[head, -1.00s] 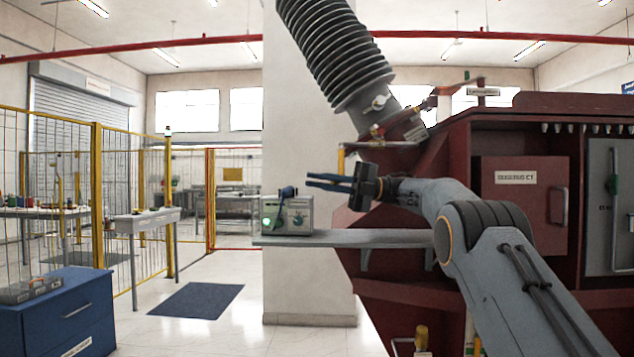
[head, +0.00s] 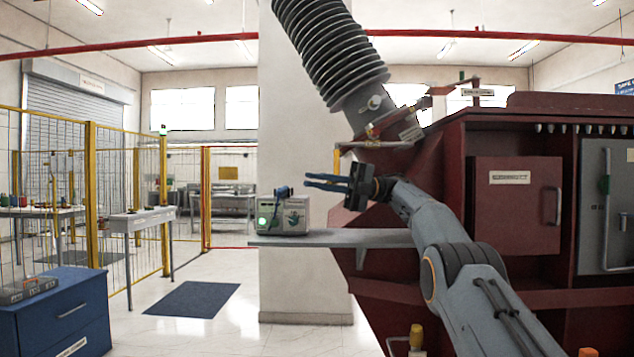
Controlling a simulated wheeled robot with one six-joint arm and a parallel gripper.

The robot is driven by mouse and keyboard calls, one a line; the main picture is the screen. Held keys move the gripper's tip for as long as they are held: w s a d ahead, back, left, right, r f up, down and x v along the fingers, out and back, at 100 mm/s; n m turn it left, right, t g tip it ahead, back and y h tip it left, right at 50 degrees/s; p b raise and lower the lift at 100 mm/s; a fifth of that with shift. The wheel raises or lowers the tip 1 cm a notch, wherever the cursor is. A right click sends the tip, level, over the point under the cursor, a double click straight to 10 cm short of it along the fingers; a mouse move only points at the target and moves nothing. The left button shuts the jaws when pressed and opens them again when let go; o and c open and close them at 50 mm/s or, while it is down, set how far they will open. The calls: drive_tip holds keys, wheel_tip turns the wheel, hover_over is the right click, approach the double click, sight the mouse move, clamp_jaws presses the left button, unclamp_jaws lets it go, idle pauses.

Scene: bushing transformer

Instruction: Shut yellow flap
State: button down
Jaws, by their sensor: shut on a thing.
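The yellow flap (head: 337,160) shows as a narrow upright yellow piece, seen nearly edge-on. It hangs below the grey bracket at the foot of the large ribbed bushing. The rest of the flap below the fingers cannot be seen.
A grey shelf (head: 340,239) runs below my gripper and carries a small test box (head: 284,215). The red transformer cabinet (head: 514,190) fills the right. The ribbed bushing (head: 330,50) slants overhead. Clear floor lies left, with a dark mat (head: 187,299).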

drive_tip(key=c, duration=2.2)
unclamp_jaws()
drive_tip(key=shift+a+m+t, duration=0.2)
drive_tip(key=shift+m+t, duration=0.1)
drive_tip(key=shift+t, duration=0.2)
